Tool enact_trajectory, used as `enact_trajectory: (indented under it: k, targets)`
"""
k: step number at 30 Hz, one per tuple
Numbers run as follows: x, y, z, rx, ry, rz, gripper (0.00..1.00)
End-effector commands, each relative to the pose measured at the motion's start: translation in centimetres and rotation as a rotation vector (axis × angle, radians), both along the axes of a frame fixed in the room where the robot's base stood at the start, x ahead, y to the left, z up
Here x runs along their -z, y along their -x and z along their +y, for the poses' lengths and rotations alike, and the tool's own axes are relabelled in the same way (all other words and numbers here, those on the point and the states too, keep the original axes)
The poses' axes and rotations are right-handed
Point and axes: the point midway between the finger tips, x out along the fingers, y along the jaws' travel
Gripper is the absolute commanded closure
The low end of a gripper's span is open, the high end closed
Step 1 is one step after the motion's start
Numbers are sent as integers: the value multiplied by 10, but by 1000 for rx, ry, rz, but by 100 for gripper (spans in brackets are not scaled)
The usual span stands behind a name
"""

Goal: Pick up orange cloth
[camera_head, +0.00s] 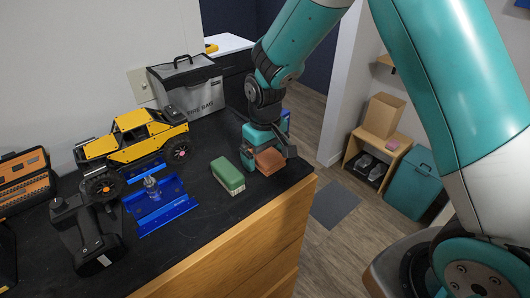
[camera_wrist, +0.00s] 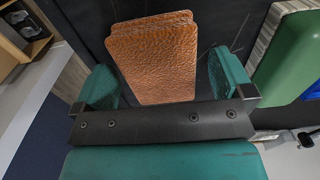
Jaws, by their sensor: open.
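The orange cloth (camera_head: 269,161) is a folded, textured block on the black counter near its right front edge. In the wrist view the cloth (camera_wrist: 155,58) lies between the two teal fingers of my gripper (camera_wrist: 165,85). Gaps show on both sides, wider on the left finger's upper side, so the fingers are apart from it or barely beside it. In the head view my gripper (camera_head: 268,150) is low at the cloth, and its body hides part of the cloth's back.
A green block (camera_head: 227,175) with a pale base sits just left of the cloth. A blue stand (camera_head: 158,205), a yellow crawler truck (camera_head: 132,150), a black controller (camera_head: 86,235) and a grey bag (camera_head: 190,86) stand farther left and back. The counter's wooden front edge (camera_head: 245,235) is close.

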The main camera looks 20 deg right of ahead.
Motion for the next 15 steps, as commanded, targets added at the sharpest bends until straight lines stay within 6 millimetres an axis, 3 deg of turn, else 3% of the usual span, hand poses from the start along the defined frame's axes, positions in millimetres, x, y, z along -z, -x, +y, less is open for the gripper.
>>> enact_trajectory:
  k: [8,15]
  targets:
    - [4,0,0,0,0,-1,1]
    - [4,0,0,0,0,-1,54]
